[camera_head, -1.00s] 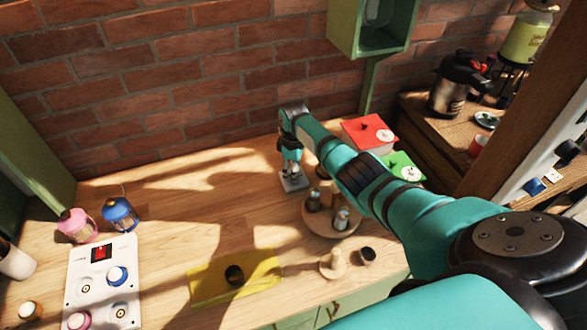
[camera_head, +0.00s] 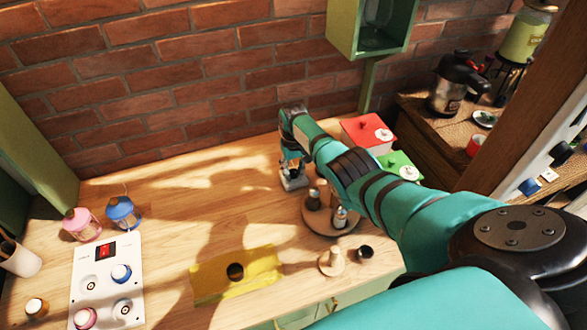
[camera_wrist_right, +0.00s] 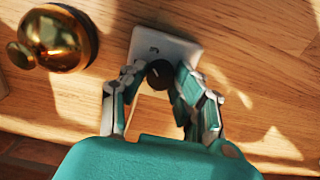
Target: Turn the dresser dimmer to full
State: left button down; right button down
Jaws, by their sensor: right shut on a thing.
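The dimmer is a small pale plate (camera_head: 294,182) on the wooden top near the brick wall. In the right wrist view its plate (camera_wrist_right: 172,48) carries a round black knob (camera_wrist_right: 159,73) with a light mark on it. My right gripper (camera_head: 291,172) points down over the plate, and in the right wrist view the gripper (camera_wrist_right: 157,80) has its fingertips closed on the knob from both sides. In the head view the fingers hide the knob. My left gripper is not in view.
A brass bell-like object (camera_wrist_right: 57,38) stands beside the plate. A round wooden tray (camera_head: 331,228) with shakers is close in front of my right gripper. A red box (camera_head: 362,135) and a green box (camera_head: 398,170) lie to the right. A white switch panel (camera_head: 106,280) is at left.

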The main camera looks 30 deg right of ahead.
aim_at(293, 171)
jog(key=shift+w+r+m, duration=0.1)
jog(key=shift+m, duration=0.5)
jog(key=c, duration=1)
grip_release()
notch_tip(293, 171, up, 12)
